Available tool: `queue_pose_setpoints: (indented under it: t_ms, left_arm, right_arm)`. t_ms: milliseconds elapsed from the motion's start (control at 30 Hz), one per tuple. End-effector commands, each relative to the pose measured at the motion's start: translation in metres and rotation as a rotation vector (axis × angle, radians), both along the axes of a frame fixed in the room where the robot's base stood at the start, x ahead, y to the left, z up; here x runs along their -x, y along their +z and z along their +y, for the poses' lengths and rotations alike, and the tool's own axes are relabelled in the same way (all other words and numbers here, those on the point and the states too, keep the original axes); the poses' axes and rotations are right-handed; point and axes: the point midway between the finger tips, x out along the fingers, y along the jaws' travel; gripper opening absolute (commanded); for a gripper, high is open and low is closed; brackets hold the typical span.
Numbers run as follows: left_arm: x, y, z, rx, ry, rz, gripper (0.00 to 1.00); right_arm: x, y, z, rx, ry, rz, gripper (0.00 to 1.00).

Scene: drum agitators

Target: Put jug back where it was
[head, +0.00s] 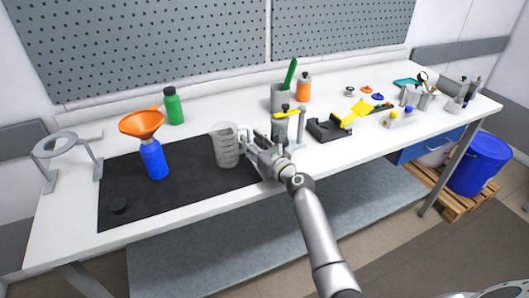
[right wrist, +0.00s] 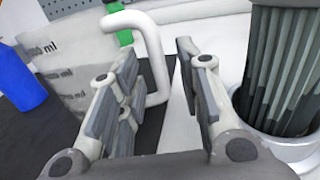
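The jug (head: 225,146) is a grey measuring jug with volume marks. It stands upright on the black mat (head: 180,198), right of the blue bottle, with its handle toward the right. My right gripper (head: 250,143) is at the handle side of the jug. In the right wrist view the jug (right wrist: 68,55) is at the left, and its white handle (right wrist: 155,60) shows between the two spread fingers (right wrist: 158,85). The fingers are apart, with visible gaps beside the handle. My left gripper is not in view.
A blue bottle (head: 154,160) with an orange funnel (head: 141,123) stands left of the jug. A grey ring stand (head: 65,146) is at far left. A grey container (head: 279,98) and a stand with a yellow top (head: 287,114) are close right of my gripper.

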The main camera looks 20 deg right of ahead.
Motion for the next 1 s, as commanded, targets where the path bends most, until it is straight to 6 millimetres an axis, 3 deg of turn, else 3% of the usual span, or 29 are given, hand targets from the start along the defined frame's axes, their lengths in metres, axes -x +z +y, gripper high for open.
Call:
queue_pose_setpoints:
  t_ms: [500, 700, 1000]
  left_arm:
    - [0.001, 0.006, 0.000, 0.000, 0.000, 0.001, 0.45]
    - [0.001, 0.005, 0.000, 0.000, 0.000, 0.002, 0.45]
    - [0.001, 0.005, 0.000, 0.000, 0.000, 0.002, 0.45]
  right_arm:
    - [0.094, -0.002, -0.022, 0.001, -0.001, 0.003, 0.33]
    - [0.108, -0.001, -0.024, 0.002, 0.001, 0.003, 0.33]
    - [0.110, -0.001, -0.025, 0.000, 0.001, 0.002, 0.33]
